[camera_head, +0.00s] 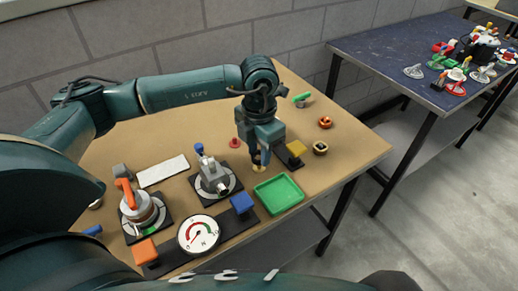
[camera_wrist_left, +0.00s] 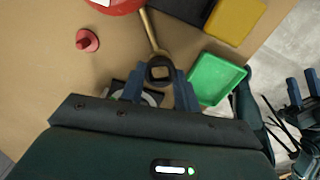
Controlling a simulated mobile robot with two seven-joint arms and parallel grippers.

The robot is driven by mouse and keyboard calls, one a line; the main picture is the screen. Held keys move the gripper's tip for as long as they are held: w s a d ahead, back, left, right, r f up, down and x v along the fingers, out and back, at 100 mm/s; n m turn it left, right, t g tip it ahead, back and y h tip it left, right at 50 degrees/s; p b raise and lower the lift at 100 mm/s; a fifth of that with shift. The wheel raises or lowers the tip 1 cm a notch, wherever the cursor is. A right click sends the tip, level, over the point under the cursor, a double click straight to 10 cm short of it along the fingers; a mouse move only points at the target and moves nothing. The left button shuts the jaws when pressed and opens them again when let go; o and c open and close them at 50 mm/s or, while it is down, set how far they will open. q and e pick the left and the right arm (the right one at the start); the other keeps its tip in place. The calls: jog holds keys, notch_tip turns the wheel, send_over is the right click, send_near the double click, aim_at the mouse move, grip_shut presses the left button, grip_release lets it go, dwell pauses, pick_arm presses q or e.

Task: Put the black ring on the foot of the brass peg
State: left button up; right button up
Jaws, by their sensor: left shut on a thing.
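The brass peg (camera_wrist_left: 150,32) shows as a slim rod running up from behind the ring. In the head view a small brass part (camera_head: 259,169) shows just under the fingertips. I cannot tell whether the ring is around the peg or only in front of it.
The green tray (camera_head: 278,194) is close on the right. The yellow block (camera_head: 297,147) is beside the gripper, and a red peg (camera_head: 234,142) is behind it. A grey device (camera_head: 213,177) stands to the left. A dark ring-like piece (camera_head: 320,148) lies near the table's right edge.

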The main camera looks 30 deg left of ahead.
pick_arm(q)
jog(key=shift+f, duration=0.25)
jog(key=shift+f+b, duration=0.35)
jog(key=shift+b, duration=0.2)
jog(key=shift+f, duration=0.2)
jog(key=shift+f+b, duration=0.3)
jog(key=shift+b, duration=0.2)
jog(key=shift+f+b, duration=0.45)
jog(key=shift+b, duration=0.05)
dwell(0.9)
jog(key=o, duration=1.4)
jog(key=shift+c, duration=0.2)
jog(key=shift+r+p, duration=2.35)
jog(key=shift+r, duration=1.45)
